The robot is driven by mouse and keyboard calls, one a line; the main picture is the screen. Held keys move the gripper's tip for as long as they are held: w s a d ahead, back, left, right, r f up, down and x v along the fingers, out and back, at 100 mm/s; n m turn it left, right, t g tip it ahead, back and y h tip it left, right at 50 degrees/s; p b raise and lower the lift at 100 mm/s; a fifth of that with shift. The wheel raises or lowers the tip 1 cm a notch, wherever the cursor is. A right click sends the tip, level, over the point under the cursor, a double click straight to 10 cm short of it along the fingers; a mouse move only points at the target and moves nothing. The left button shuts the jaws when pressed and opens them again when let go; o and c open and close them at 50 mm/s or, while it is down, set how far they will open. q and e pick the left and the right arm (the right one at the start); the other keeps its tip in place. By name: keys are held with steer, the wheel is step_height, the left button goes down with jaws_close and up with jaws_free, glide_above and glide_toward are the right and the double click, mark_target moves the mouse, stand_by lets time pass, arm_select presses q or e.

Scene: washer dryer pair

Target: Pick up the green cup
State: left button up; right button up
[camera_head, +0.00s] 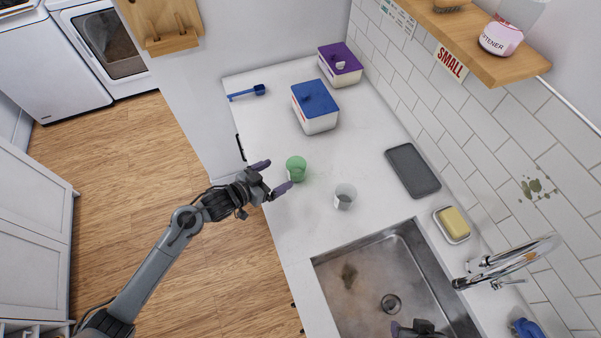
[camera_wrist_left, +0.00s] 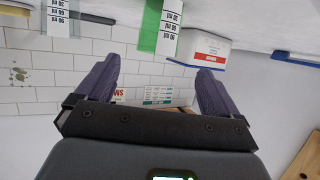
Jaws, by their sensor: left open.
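The green cup (camera_head: 296,169) stands upright on the white countertop near its left edge. In the left wrist view, the green cup (camera_wrist_left: 159,28) shows at the top, between the fingers in picture direction, with a white measuring label. My left gripper (camera_head: 271,177) is open and empty at the counter edge. Its purple fingertips point toward the cup, one to each side of its near face, and the cup appears just beyond them. My right gripper (camera_head: 418,329) shows only in part at the bottom edge over the sink; its jaws cannot be made out.
A clear cup (camera_head: 345,196) stands right of the green cup. Behind are a blue-lidded box (camera_head: 316,119), a purple-lidded box (camera_head: 340,65) and a blue scoop (camera_head: 247,92). A dark tray (camera_head: 412,171), sponge dish (camera_head: 452,225) and sink (camera_head: 340,262) lie right and in front.

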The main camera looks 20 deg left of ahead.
arm_select(q)
glide_toward(303, 161)
steer(key=x, duration=0.3)
steer(key=shift+a+f, duration=0.1)
steer(key=shift+a, duration=0.15)
steer(key=shift+d+x, duration=0.2)
steer(key=shift+x, duration=2.8)
steer(key=shift+s, duration=0.1)
steer(key=c, duration=1)
